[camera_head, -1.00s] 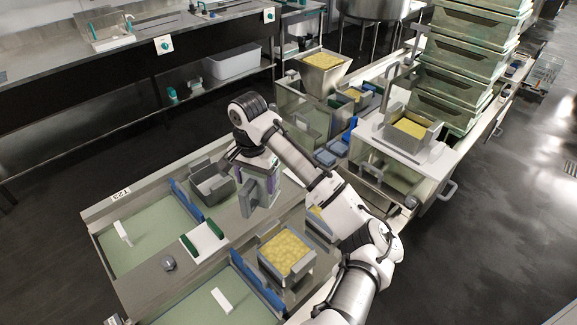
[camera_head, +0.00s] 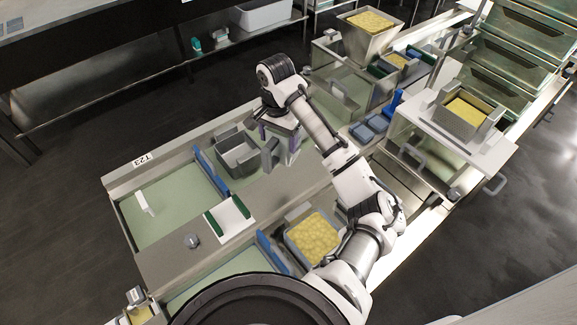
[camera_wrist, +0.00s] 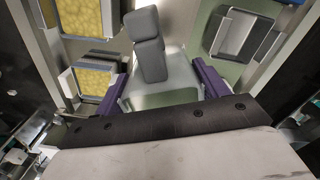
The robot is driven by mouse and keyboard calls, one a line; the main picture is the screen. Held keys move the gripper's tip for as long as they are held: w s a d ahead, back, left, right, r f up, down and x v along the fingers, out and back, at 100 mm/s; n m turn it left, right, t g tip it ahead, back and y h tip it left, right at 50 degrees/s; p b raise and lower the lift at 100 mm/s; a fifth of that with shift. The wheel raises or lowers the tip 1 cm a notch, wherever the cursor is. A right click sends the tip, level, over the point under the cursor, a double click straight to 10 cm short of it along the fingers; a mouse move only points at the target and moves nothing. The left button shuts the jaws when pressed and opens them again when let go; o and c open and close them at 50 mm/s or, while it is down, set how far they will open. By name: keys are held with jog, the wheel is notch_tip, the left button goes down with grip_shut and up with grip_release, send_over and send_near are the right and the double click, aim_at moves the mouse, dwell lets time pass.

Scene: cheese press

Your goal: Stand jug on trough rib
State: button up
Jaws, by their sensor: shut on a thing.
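The jug (camera_wrist: 165,78) is a pale, translucent vessel with a grey handle. It sits between the purple fingers of my gripper (camera_wrist: 160,88) in the wrist view, and the fingers are shut on it. In the head view the jug's grey handle (camera_head: 270,154) shows below my gripper (camera_head: 281,140), in front of the steel. The trough rib (camera_head: 165,262) is the broad grey steel band between two pale green troughs. The jug is over or near the rib's far end. Its base is hidden, so I cannot tell whether it touches the rib.
A grey open box (camera_head: 238,156) stands left of the jug. A white board with green edges (camera_head: 228,219) and a small grey knob (camera_head: 192,240) lie on the rib. A yellow-filled mould (camera_head: 313,236) is at the near right. The rib between board and jug looks clear.

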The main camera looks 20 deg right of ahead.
aim_at(278, 145)
notch_tip(278, 145, down, 15)
jog(key=b, duration=0.2)
dwell(0.3)
jog(key=shift+w+f, duration=0.1)
jog(key=shift+f, duration=0.05)
jog(key=o, duration=1.6)
jog(key=shift+f+b, duration=0.1)
jog(key=shift+b, duration=0.2)
jog(key=shift+c, duration=0.2)
notch_tip(278, 145, up, 12)
jog(key=shift+r+p, duration=0.2)
jog(key=shift+p, duration=0.8)
